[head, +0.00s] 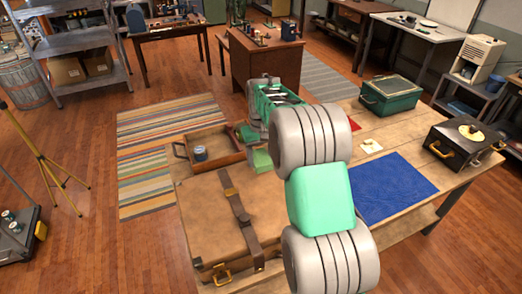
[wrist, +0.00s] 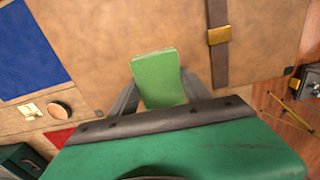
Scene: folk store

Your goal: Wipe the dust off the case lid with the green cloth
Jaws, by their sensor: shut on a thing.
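My gripper (wrist: 158,92) is shut on the green cloth (wrist: 157,66), a pale green, block-like pad between its two grey fingers. The cloth also shows in the head view (head: 262,160), near the back edge of a tan leather case (head: 205,213). The case has a brown strap and brass fittings; its lid (wrist: 115,30) lies beneath the cloth in the wrist view. I cannot tell whether the cloth touches the lid. No dust stands out clearly on the lid. My arm hides the right side of the case in the head view.
A wooden tray (head: 222,136) holding a small tin (head: 200,154) stands behind the case. A blue mat (head: 390,186) lies on the table to the right. A green case (head: 391,98) and a black case (head: 455,143) with a yellowish item on top stand farther right.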

